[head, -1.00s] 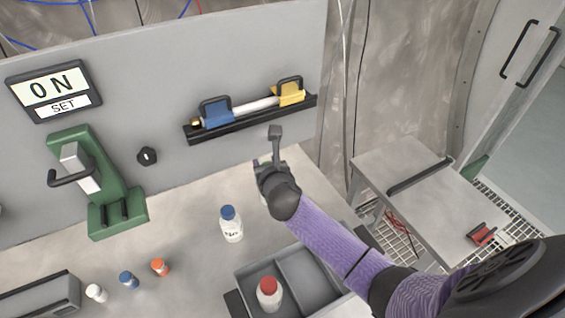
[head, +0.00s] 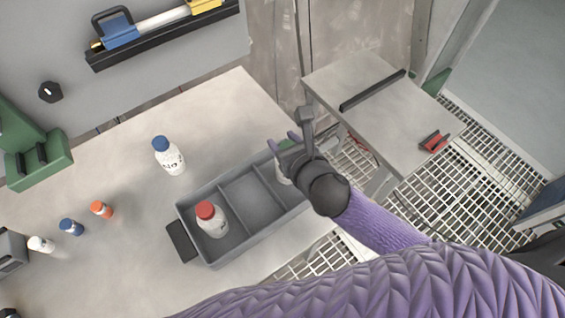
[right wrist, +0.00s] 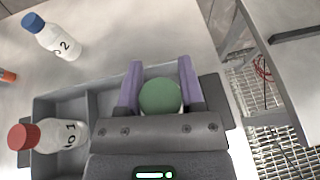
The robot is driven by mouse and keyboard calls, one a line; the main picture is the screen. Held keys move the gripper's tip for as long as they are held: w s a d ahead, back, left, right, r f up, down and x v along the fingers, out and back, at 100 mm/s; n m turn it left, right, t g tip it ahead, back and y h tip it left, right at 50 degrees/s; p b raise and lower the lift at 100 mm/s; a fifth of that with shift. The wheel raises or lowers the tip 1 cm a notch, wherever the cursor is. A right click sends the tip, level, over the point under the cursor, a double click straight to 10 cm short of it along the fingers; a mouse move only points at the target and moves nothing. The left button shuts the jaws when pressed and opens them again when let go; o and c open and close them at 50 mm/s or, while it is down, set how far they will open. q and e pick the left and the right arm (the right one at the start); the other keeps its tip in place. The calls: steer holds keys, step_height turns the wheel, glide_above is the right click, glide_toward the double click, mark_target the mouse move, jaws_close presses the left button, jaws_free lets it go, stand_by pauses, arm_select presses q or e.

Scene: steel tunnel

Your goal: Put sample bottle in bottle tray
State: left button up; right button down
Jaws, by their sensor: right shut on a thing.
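The bottle tray (head: 250,205) is grey with three compartments and lies on the bench in the head view; its rear wall also shows in the right wrist view (right wrist: 62,102). My right gripper (head: 286,146) is shut on a white bottle with a green cap (right wrist: 160,96), over the tray's right compartment. The bottle's white body (head: 283,175) is partly hidden behind the gripper, so I cannot tell whether it touches the tray floor. A red-capped bottle (head: 211,219) stands in the left compartment. The middle compartment is empty. My left gripper is not in view.
A blue-capped bottle (head: 170,157) stands on the bench behind the tray. Small orange (head: 102,210), blue (head: 71,227) and white (head: 40,244) capped items stand at the left. A side table (head: 370,110) stands to the right, past a gap over floor grating.

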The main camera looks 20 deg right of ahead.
step_height(320, 180, down, 4)
steer(key=shift+r+b, duration=0.1)
steer(key=shift+b, duration=0.7)
steer(key=shift+r, duration=0.1)
steer(key=c, duration=0.5)
jaws_free()
steer(key=shift+c, duration=0.2)
steer(key=o, duration=0.3)
